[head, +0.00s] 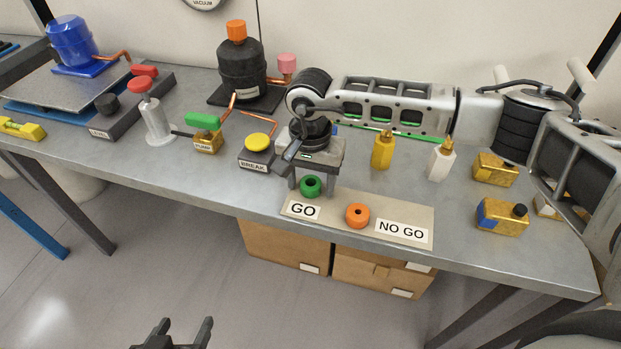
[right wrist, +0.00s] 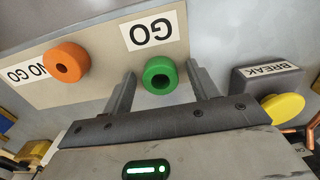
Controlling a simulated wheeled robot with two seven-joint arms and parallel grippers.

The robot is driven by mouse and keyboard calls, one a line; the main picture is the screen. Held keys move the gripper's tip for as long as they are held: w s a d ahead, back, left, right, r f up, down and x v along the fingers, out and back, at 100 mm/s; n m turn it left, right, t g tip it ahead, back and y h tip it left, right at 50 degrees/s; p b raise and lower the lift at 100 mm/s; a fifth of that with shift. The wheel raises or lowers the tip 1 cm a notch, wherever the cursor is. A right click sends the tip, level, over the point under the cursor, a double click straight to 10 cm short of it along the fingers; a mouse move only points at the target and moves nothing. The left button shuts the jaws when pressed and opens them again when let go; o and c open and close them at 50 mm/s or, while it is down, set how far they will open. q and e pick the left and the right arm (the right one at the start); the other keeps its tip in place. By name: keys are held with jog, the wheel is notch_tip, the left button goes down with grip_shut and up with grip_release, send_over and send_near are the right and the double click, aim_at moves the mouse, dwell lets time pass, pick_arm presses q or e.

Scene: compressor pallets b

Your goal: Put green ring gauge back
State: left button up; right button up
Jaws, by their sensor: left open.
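The green ring gauge (head: 311,187) is at the GO label (head: 302,210) of the beige board (head: 336,232). My right gripper (head: 311,180) reaches down over it with its fingers on either side. In the right wrist view the green ring (right wrist: 160,76) sits between the open fingers, with a gap to each finger. Whether it rests on the board is hard to tell. The orange ring gauge (head: 357,216) lies beside the NO GO label (head: 401,231). My left gripper (head: 180,330) is open and empty, low in front of the bench.
A yellow BREAK button (head: 257,143) stands close to the left of my right gripper. Yellow (head: 382,152) and white (head: 440,162) bottles stand behind the board, near my right arm. Brass blocks (head: 502,217) lie to the right. The bench front left of the board is clear.

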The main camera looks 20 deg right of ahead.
jog(key=shift+r+p, duration=0.25)
jog(key=shift+p, duration=0.05)
jog(key=shift+r, duration=0.35)
notch_tip(320, 180, up, 11)
jog(key=b, duration=0.1)
